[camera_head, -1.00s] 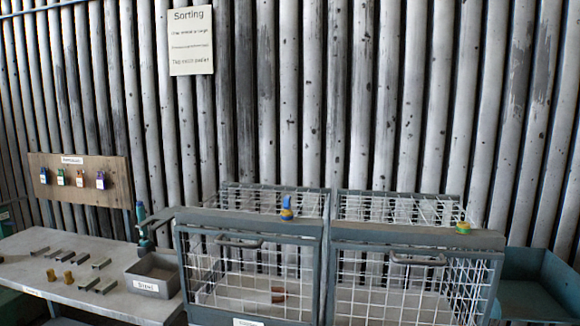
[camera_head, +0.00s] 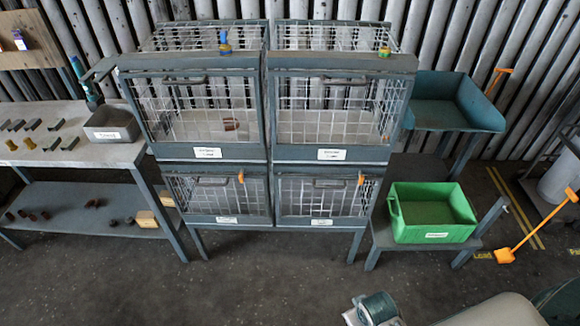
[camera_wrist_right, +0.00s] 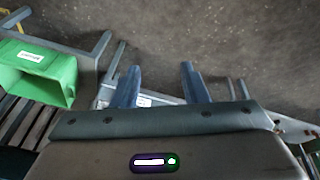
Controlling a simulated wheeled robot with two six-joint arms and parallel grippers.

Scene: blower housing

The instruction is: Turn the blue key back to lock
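That cage's door looks closed, and a few brown pieces (camera_head: 231,124) lie inside. My left gripper is not in view.
A green-and-yellow key (camera_head: 384,51) sits on the upper right cage. Orange keys (camera_head: 240,177) are on the lower cages. A workbench (camera_head: 90,155) stands left, a green bin (camera_head: 432,226) right. An orange tool (camera_head: 505,255) lies at right.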

